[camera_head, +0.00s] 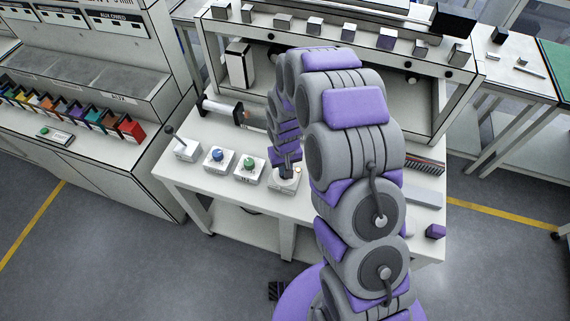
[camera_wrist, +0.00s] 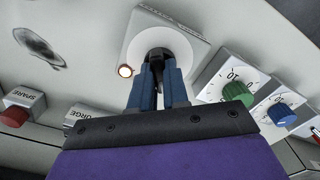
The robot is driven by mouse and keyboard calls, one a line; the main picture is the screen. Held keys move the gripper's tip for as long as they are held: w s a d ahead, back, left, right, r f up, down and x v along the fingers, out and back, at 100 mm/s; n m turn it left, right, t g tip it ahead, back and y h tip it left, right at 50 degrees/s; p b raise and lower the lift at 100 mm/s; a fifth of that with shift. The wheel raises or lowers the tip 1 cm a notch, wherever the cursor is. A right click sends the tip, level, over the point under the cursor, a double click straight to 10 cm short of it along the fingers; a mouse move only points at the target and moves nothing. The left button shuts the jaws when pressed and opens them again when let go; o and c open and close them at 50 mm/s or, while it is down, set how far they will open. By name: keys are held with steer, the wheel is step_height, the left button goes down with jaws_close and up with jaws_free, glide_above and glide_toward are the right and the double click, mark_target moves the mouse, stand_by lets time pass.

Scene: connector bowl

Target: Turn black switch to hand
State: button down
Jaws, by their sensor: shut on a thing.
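The black switch (camera_wrist: 158,53) sits on a round white plate (camera_wrist: 136,48) on a small white box (camera_wrist: 176,22) in the wrist view. My gripper (camera_wrist: 158,66) has its blue fingers closed around the switch, hiding much of it. A small lit lamp (camera_wrist: 125,71) shows beside the switch. In the head view my gripper (camera_head: 286,172) reaches down to the switch's white box (camera_head: 284,183) on the white table; the switch itself is mostly hidden there. The switch's labels cannot be read.
A green knob (camera_head: 248,162), a blue knob (camera_head: 216,155) and a lever box (camera_head: 186,150) stand in a row to the left. A red SPARE button (camera_wrist: 14,116) shows in the wrist view. A shelf frame (camera_head: 440,110) stands behind the table. Coloured bins (camera_head: 100,122) stand left.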

steer(key=shift+n+p, duration=0.45)
steer(key=shift+n, duration=0.55)
steer(key=c, duration=1.1)
jaws_free()
step_height(320, 180, up, 17)
steer(key=shift+w+a+r+p, duration=0.1)
steer(key=shift+r+p, duration=0.05)
steer(key=shift+p, duration=0.85)
